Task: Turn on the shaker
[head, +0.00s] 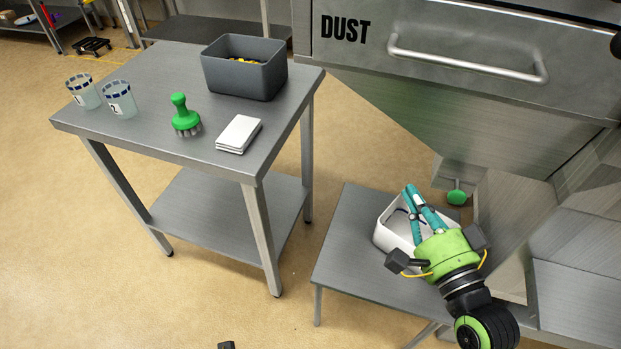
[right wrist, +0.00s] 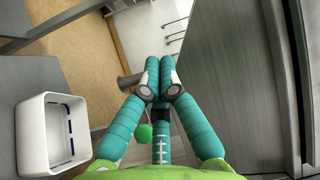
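No part labelled as the shaker shows. The steel dust machine (head: 430,75), marked "DUST", has a long bar handle (head: 465,62) on its front. A green round knob (head: 457,197) hangs on a short stem below its hopper; a green ball, seemingly this knob (right wrist: 144,132), shows beside my fingers in the right wrist view. My right gripper (head: 410,190) has its teal fingers together, empty, in front of the white bin and left of the knob. Its fingertips (right wrist: 160,62) meet in the right wrist view. My left gripper's fingers are not visible.
A white bin (head: 384,238) stands on the low steel table (head: 350,270); it shows also at the wrist view's left (right wrist: 30,140). The left table (head: 185,65) holds two cups, a green brush (head: 180,112), a white stack (head: 239,133) and a grey bin (head: 243,80).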

